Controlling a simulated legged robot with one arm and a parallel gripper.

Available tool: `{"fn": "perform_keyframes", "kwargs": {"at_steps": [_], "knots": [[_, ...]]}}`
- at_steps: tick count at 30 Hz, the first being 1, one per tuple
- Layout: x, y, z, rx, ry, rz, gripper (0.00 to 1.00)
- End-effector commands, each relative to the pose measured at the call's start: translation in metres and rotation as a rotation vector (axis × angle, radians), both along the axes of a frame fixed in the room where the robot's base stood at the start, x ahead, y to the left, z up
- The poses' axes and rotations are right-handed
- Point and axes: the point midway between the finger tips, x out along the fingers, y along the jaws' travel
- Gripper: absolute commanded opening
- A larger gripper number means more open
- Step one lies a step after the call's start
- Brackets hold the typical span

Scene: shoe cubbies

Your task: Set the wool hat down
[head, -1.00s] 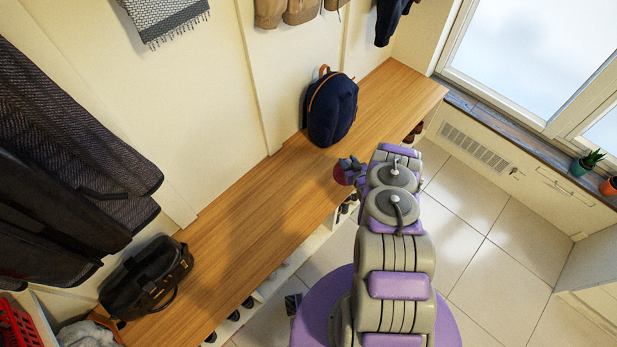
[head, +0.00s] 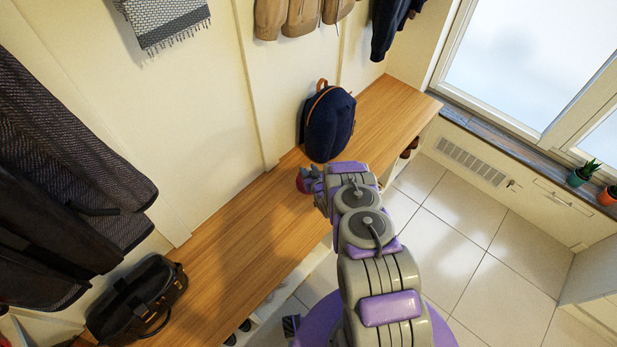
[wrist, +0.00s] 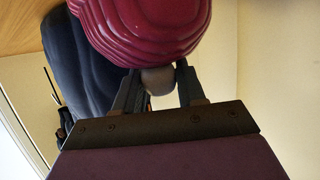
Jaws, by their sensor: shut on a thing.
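The wool hat is dark red and ribbed, and it fills the top of the wrist view (wrist: 145,28). My gripper (wrist: 158,82) is shut on a rounded greyish part at the hat's near end. In the head view only a small red part of the hat (head: 301,183) shows past my gripper (head: 310,180), over the wooden bench (head: 235,210), in front of the navy backpack. I cannot tell whether the hat touches the bench.
The navy backpack (head: 329,124) stands on the bench against the wall, close to my gripper. A black handbag (head: 138,298) sits at the bench's near left end. Dark coats (head: 60,170) hang at left. The bench between handbag and gripper is bare.

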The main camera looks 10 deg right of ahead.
Motion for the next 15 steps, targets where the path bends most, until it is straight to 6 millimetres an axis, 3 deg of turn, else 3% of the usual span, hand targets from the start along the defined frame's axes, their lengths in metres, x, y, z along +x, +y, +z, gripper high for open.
{"fn": "perform_keyframes", "kwargs": {"at_steps": [4,10,15], "knots": [[0.002,0.0,-0.007,0.002,-0.002,-0.003,0.0],[0.002,0.0,-0.033,0.003,-0.002,-0.002,0.0],[0.001,0.0,-0.035,0.0,-0.001,-0.002,0.0]]}}
